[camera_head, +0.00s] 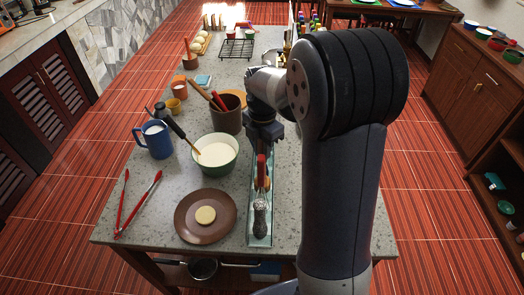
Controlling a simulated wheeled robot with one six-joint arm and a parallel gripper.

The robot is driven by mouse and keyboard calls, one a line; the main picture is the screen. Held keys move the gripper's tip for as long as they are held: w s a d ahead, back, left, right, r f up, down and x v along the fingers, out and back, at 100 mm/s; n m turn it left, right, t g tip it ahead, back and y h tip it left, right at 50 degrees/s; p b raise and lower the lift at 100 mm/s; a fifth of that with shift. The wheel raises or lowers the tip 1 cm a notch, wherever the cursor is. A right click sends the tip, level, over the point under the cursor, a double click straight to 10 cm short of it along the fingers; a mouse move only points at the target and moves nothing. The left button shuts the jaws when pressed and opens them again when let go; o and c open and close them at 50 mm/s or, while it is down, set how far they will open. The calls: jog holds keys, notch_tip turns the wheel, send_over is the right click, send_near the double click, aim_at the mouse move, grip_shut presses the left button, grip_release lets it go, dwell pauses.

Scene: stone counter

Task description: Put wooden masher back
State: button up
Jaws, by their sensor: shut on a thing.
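My gripper (262,143) is above the far part of a long narrow tray (260,241) on the counter. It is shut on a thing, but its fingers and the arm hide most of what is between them. A red-handled tool (261,168) shows just below the fingertips; I cannot tell whether it is held or lies in the tray. A wire whisk (260,218) lies in the tray's near end. I cannot make out the wooden masher for certain. A brown crock (228,119) with wooden and red utensil handles stands left of the gripper.
A green bowl of white contents (216,155), a blue mug (157,140), a brown plate (187,222) with a round pale item, and red tongs (137,204) are to the left. A black rack (237,49) is far back. My arm hides the counter's right side.

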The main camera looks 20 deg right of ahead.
jog(key=shift+f, duration=1)
jog(key=shift+f, duration=0.15)
jog(key=o, duration=1)
notch_tip(320, 180, up, 12)
jog(key=shift+r+b, duration=0.2)
jog(key=shift+b, duration=0.2)
